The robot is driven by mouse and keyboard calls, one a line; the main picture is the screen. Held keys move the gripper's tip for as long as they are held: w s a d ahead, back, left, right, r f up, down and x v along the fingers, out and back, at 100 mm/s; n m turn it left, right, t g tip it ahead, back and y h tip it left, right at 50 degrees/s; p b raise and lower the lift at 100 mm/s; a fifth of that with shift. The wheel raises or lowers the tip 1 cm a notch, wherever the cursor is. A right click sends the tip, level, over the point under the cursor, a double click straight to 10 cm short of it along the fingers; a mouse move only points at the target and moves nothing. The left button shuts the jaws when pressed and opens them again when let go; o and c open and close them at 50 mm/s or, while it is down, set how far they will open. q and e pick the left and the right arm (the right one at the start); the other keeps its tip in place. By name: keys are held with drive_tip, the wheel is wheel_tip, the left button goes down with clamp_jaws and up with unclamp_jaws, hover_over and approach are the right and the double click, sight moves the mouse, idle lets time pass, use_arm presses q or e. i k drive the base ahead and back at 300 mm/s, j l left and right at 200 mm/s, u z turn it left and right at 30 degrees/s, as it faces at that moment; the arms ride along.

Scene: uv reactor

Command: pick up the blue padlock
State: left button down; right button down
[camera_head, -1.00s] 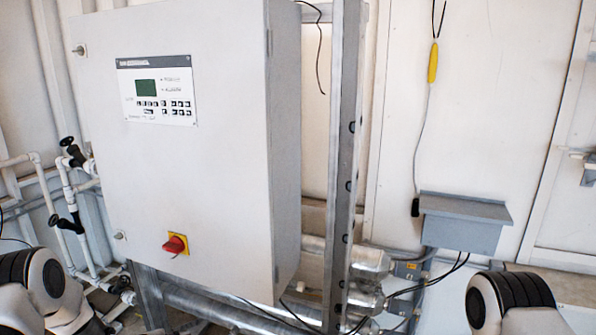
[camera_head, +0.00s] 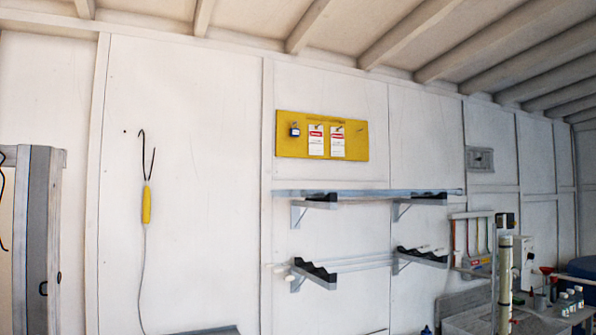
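A small blue padlock (camera_head: 294,130) hangs near the left end of a yellow board (camera_head: 267,140) mounted high on the white wall. Two red-and-white tags, a left one (camera_head: 316,139) and a right one (camera_head: 337,141), hang beside it on the same board. Neither of my grippers shows in the head view, so their state is hidden.
Wall brackets (camera_head: 318,203) carry a long grey bar below the board, with a lower rack (camera_head: 320,272) under it. Bottles (camera_head: 571,300) and a white column (camera_head: 505,285) stand at lower right.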

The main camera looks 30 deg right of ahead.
sight(294, 132)
drive_tip(key=z, duration=1)
drive_tip(key=i+l, duration=0.15)
drive_tip(key=l, duration=0.2)
drive_tip(key=i+l+u, duration=0.1)
drive_tip(key=l, duration=0.2)
drive_tip(key=i+l, duration=0.15)
drive_tip(key=l, duration=0.2)
drive_tip(key=i+l+u, duration=0.1)
drive_tip(key=l, duration=0.25)
drive_tip(key=i+l, duration=0.1)
drive_tip(key=l, duration=0.25)
